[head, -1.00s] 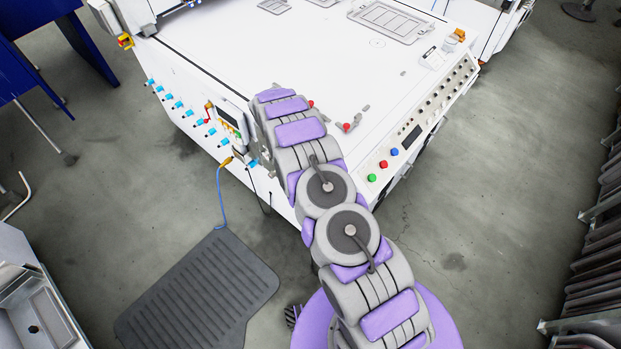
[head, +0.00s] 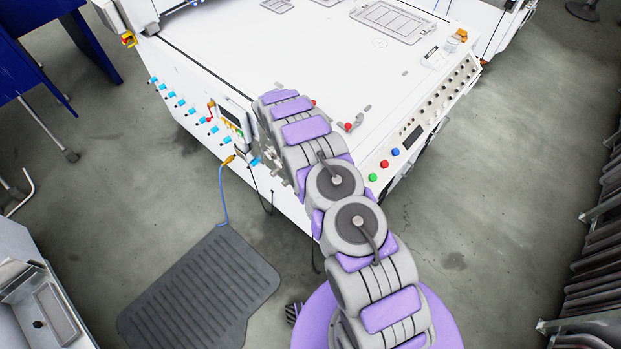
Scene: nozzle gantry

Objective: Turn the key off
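The white machine (head: 300,55) fills the top middle of the head view. I cannot make out a key on it. Its left side has a panel with a small screen (head: 228,118), a red part (head: 211,108) and a row of blue-tipped fittings (head: 180,102). My purple and grey arm reaches up from the bottom to the machine's near corner, beside this panel. The arm covers part of the corner and the panel's right end. My gripper is hidden behind the arm, so its opening and any contact do not show.
The right-hand edge has a control strip with green (head: 373,177), red (head: 384,164) and blue (head: 395,151) buttons. A blue cable (head: 221,197) hangs at the left side. A ribbed dark mat (head: 200,290) lies on the floor. The floor on the right is clear up to stacked racks (head: 598,255).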

